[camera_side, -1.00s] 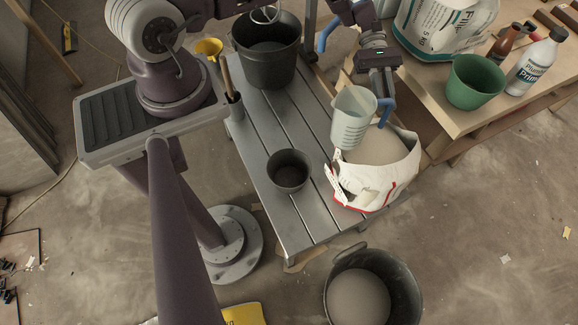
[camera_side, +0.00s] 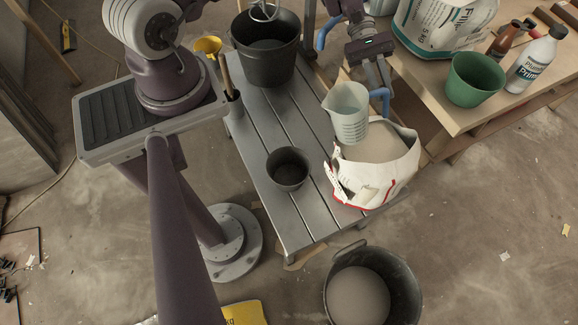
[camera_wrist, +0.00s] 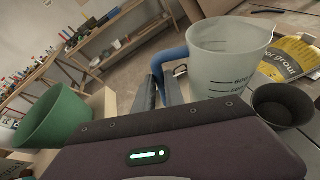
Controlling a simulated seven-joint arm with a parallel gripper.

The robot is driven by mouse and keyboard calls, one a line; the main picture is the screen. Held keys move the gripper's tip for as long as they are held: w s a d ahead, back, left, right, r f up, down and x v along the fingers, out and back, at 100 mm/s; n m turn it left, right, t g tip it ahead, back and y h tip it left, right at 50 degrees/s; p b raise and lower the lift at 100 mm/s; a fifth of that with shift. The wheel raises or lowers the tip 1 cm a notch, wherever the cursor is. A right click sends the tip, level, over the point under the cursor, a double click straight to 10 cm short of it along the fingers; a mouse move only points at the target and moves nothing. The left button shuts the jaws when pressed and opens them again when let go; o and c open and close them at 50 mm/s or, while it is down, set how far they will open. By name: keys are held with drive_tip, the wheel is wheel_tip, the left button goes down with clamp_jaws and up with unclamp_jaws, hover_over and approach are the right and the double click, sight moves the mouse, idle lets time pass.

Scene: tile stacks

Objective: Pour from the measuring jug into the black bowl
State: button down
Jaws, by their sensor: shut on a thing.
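The measuring jug (camera_side: 348,122) is pale and translucent, with dark graduation marks in the wrist view (camera_wrist: 222,65) and a blue handle. My gripper (camera_side: 382,90) is shut on that handle; its fingers also show in the wrist view (camera_wrist: 160,88). The jug is held roughly upright, above the far edge of the open bag. What it contains I cannot tell. The black bowl (camera_side: 288,169) stands on the grey slatted bench, to the left of and below the jug in the side view. It also shows at the right of the wrist view (camera_wrist: 283,106).
An open white bag of pale powder (camera_side: 372,178) stands on the bench (camera_side: 285,215) right of the bowl. A large black bucket (camera_side: 270,72) stands at the bench's far end. A green bucket (camera_side: 474,80) and bottles stand on the wooden table. Bench slats between bowl and bag are clear.

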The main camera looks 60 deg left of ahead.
sight(337, 89)
drive_tip(key=shift+s+a+r+m+t+h+p, duration=0.3)
drive_tip(key=shift+s+r+m+t+p, duration=0.15)
drive_tip(key=shift+s+m, duration=0.45)
drive_tip(key=shift+s+a+r+m+t+h+p, duration=0.15)
drive_tip(key=shift+s+a+r+m+t+p, duration=0.3)
drive_tip(key=shift+s, duration=0.8)
drive_tip(key=shift+s+a+r+m+t+h+p, duration=0.1)
drive_tip(key=shift+s+r+m+t+h+p, duration=0.15)
drive_tip(key=shift+s+r+m, duration=0.55)
drive_tip(key=shift+s+a+f+m+t+h+p, duration=0.1)
drive_tip(key=shift+s+f+m+t+h+p, duration=0.1)
drive_tip(key=shift+s+f+m, duration=0.25)
drive_tip(key=shift+s+a+f+m+t+h+p, duration=0.15)
drive_tip(key=shift+s+f+m+p, duration=0.1)
drive_tip(key=shift+s+m, duration=0.25)
drive_tip(key=shift+s, duration=0.35)
drive_tip(key=shift+s+a+m+t+h+p, duration=0.15)
drive_tip(key=shift+s+m+t+h+p, duration=0.1)
drive_tip(key=shift+s+m+p, duration=0.4)
drive_tip(key=shift+s+a+m+t+h+p, duration=0.1)
drive_tip(key=shift+s+m+t+h+p, duration=0.15)
drive_tip(key=shift+s+m+p, duration=0.4)
